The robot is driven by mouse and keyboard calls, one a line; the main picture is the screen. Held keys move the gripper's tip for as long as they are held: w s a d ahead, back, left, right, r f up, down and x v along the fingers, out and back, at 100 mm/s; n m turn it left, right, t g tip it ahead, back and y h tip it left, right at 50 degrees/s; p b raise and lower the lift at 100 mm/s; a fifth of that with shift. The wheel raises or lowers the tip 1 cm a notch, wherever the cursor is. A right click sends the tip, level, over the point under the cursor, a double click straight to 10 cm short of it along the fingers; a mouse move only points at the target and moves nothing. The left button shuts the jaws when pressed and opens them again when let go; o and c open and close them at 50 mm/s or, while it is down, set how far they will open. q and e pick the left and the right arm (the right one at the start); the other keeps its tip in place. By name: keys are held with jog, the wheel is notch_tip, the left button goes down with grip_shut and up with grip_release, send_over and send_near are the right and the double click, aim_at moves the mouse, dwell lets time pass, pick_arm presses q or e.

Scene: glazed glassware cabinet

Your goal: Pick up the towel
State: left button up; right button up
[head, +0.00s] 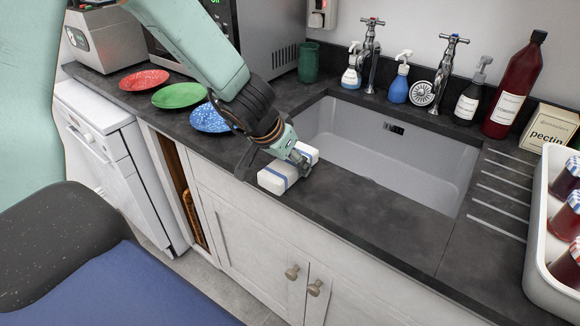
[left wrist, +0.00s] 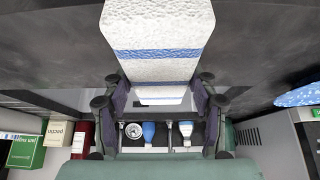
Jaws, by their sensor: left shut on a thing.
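The towel (head: 273,180) is a small white folded block with blue stripes, at the front strip of the dark counter beside the sink. My left gripper (head: 300,160) reaches down over it from the left and is shut on its right part. In the left wrist view the white textured towel (left wrist: 158,30) with its blue band extends between the two fingers (left wrist: 158,92). I cannot tell whether it touches the counter or hangs just above it. My right gripper is not in view.
The sink (head: 385,155) lies behind the towel. Red (head: 144,80), green (head: 179,95) and blue (head: 209,118) plates sit to the left. A white tray (head: 545,250) of jars stands at right. Bottles and taps line the back. The front right counter is clear.

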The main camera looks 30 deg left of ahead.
aim_at(290, 161)
pick_arm(q)
jog(key=shift+s+d+r, duration=0.1)
jog(key=shift+s, duration=0.1)
jog(key=c, duration=0.4)
jog(key=shift+c, duration=1.1)
jog(key=shift+w, duration=0.1)
jog(key=shift+r, duration=0.1)
jog(key=shift+r+p, duration=0.6)
jog(key=shift+p, duration=0.05)
notch_tip(290, 161, up, 9)
jog(key=p, duration=0.8)
jog(key=shift+f, duration=0.15)
jog(key=shift+f, duration=0.1)
